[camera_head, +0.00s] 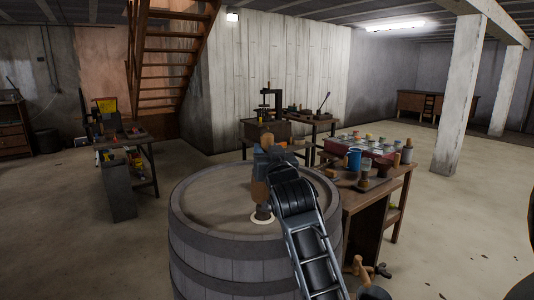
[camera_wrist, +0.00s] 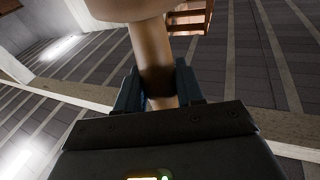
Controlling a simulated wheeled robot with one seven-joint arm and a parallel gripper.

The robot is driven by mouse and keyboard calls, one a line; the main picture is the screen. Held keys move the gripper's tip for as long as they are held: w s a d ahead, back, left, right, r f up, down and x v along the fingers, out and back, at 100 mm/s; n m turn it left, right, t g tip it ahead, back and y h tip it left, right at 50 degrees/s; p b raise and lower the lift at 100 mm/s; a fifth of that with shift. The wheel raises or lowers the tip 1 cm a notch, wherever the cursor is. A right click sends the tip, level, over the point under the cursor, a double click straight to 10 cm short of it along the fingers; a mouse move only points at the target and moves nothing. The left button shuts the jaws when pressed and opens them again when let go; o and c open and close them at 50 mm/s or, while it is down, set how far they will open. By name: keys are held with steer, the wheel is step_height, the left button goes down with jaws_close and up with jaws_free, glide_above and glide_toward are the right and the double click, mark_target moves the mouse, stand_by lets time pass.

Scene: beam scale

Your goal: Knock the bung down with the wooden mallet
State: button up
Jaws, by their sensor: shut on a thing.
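The wooden mallet shows in the wrist view, its handle (camera_wrist: 152,55) between my gripper's fingers (camera_wrist: 158,88) and its pale head (camera_wrist: 130,8) cut off by the top edge. In the head view, my gripper (camera_head: 274,158) is above the top of a grey wooden barrel (camera_head: 205,200), shut on the handle. A brown wooden part of the mallet (camera_head: 260,186) shows just left of my wrist. Below it, a dark stub that looks like the bung (camera_head: 264,208) stands in a pale ring on the barrel top. I cannot tell whether mallet and bung touch.
A workbench (camera_head: 350,200) with a blue mug (camera_head: 354,159), jars and small tools stands close to the barrel's right. A small tool table (camera_head: 130,140) stands at left, below wooden stairs (camera_head: 165,60).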

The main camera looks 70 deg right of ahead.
stand_by(0.3)
steer(key=shift+f+b, duration=0.9)
steer(key=shift+f, duration=0.25)
steer(key=shift+r+p, duration=0.95)
steer(key=shift+r, duration=0.2)
steer(key=shift+r+p, duration=2.95)
steer(key=shift+r, duration=0.7)
steer(key=shift+f, duration=0.1)
